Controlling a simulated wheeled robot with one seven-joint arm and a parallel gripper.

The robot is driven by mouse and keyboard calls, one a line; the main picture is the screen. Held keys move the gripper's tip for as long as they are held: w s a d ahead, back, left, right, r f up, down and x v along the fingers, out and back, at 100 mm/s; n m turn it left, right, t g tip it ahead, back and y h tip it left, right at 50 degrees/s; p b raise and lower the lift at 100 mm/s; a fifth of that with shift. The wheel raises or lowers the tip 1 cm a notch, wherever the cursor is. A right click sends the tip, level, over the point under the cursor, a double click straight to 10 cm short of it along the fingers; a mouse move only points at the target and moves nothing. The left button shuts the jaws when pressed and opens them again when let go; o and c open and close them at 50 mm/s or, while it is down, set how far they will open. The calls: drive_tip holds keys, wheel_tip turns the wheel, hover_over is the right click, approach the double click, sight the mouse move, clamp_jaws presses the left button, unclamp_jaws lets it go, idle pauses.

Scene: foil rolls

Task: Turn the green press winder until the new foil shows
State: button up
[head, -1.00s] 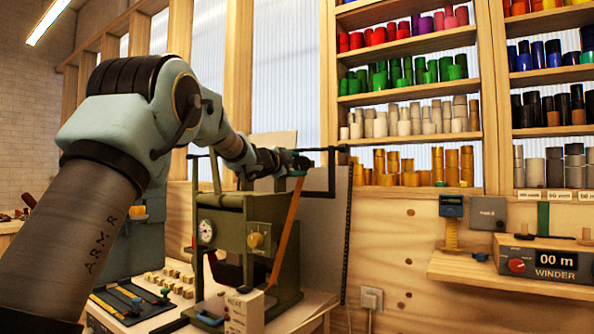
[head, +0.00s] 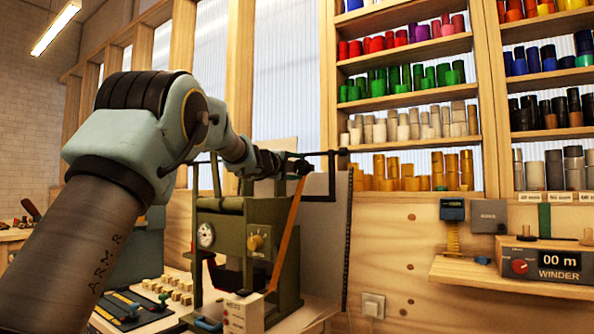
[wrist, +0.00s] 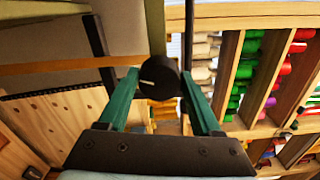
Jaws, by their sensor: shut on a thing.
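The green press (head: 230,225) stands on the bench at the centre of the head view, with a gauge and a yellow knob on its front. An orange-brown strip (head: 286,240) slants down from its top right to its base. In the wrist view, my gripper (wrist: 160,77) has its two teal fingers closed on either side of a round black knob (wrist: 158,86) with a white mark. In the head view, my gripper (head: 297,166) is at the upper right of the press, where the knob is hard to make out. I cannot tell whether any new foil shows.
Shelves of coloured rolls (head: 405,97) stand behind and to the right. A winder box (head: 545,262) reading "00 m" sits on a wall ledge. Small blocks (head: 172,287) lie on the bench left of the press. A dark bar (head: 332,175) stands just right of my gripper.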

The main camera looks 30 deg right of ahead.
idle(0.3)
drive_tip(key=o, duration=1.4)
drive_tip(key=b+v, duration=0.3)
drive_tip(key=v, duration=0.7)
drive_tip(key=shift+s+a, duration=0.2)
drive_tip(key=shift+a, duration=0.15)
